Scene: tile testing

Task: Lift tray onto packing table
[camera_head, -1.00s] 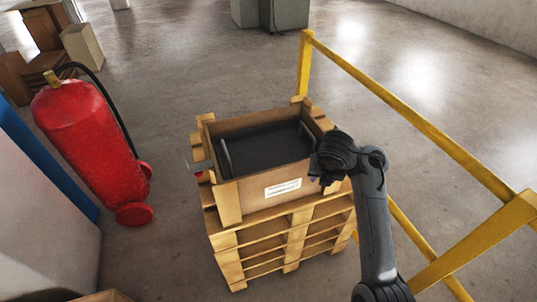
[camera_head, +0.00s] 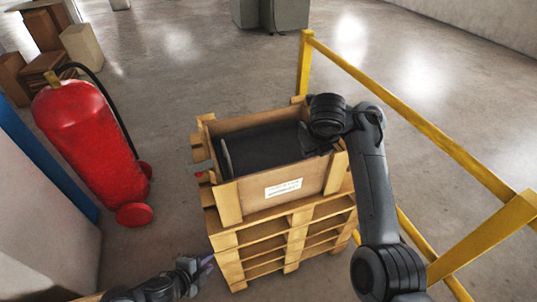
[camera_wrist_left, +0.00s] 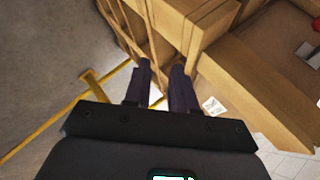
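A dark tray (camera_head: 265,146) lies inside an open wooden box (camera_head: 312,181) in the head view. A pale handle (camera_head: 225,157) shows at the tray's left end; its right end is hidden behind my right arm. My left gripper (camera_head: 207,264) is low in the head view, in front of and left of the box, apart from it. In the left wrist view its two dark fingers (camera_wrist_left: 159,82) stand apart with nothing clearly between them. My right gripper (camera_head: 318,150) is at the box's right end, mostly hidden by its wrist; contact is unclear. I cannot identify the packing table.
The box stands on stacked wooden pallets (camera_head: 292,238). A yellow railing (camera_head: 400,112) runs along the right. A red fire extinguisher (camera_head: 88,140) stands at the left, beside a grey-white block (camera_head: 40,215) with a blue edge. Cardboard boxes (camera_head: 82,46) are at the far left.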

